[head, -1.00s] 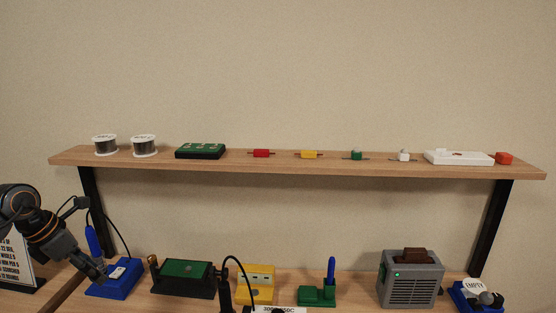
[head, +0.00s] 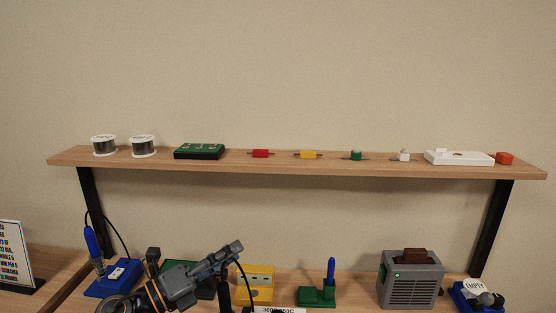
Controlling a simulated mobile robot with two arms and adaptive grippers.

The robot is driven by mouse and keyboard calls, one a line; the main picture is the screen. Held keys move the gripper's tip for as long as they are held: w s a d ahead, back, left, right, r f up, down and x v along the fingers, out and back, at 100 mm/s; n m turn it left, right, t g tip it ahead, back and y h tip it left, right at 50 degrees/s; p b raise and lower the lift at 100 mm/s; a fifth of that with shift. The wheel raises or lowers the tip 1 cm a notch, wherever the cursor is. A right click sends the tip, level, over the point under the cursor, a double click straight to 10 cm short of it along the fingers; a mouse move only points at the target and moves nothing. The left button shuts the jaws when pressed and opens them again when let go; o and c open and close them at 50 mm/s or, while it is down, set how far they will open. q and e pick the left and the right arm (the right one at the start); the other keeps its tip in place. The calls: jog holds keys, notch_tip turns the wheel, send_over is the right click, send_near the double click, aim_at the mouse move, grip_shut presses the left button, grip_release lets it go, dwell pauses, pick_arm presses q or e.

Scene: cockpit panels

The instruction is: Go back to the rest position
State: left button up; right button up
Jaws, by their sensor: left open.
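My left gripper (head: 232,253) is low in the head view, left of centre, with its arm rising from the bottom edge. It points up and right, and its jaws look open and empty. It covers part of the green-topped black board holder (head: 173,266) and is just left of the yellow block (head: 257,282). My right gripper is out of view.
A wooden shelf (head: 280,167) with spools and small parts spans the back. On the bench stand a blue soldering station (head: 112,280), a green stand (head: 317,297), a grey fan box (head: 411,280) and a blue holder with an EMPTY label (head: 474,286).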

pick_arm(q)
jog(key=s+a+f+n+t+y, duration=0.1)
jog(key=s+a+f+n+y, duration=0.25)
jog(key=f+n+y, duration=0.4)
jog(key=s+a+f+n+y, duration=0.3)
jog(key=a+f+n+y, duration=0.1)
jog(key=n, duration=0.7)
jog(key=s+a+f+n+t+y, duration=0.1)
jog(key=s+a+f+n+y, duration=0.3)
jog(key=n, duration=0.6)
jog(key=s+d+f+n+g, duration=0.1)
jog(key=s+f+n+g, duration=0.2)
jog(key=s+f+g, duration=0.5)
jog(key=s+f+n+g, duration=0.2)
jog(key=s+f, duration=0.3)
jog(key=s, duration=0.8)
notch_tip(320, 180, down, 26)
jog(key=s+g, duration=0.2)
jog(key=s+a+f+g, duration=0.1)
jog(key=s+a+f, duration=0.1)
jog(key=s+f, duration=1.4)
jog(key=shift+s+a+f, duration=0.35)
jog(key=shift+a+f, duration=0.05)
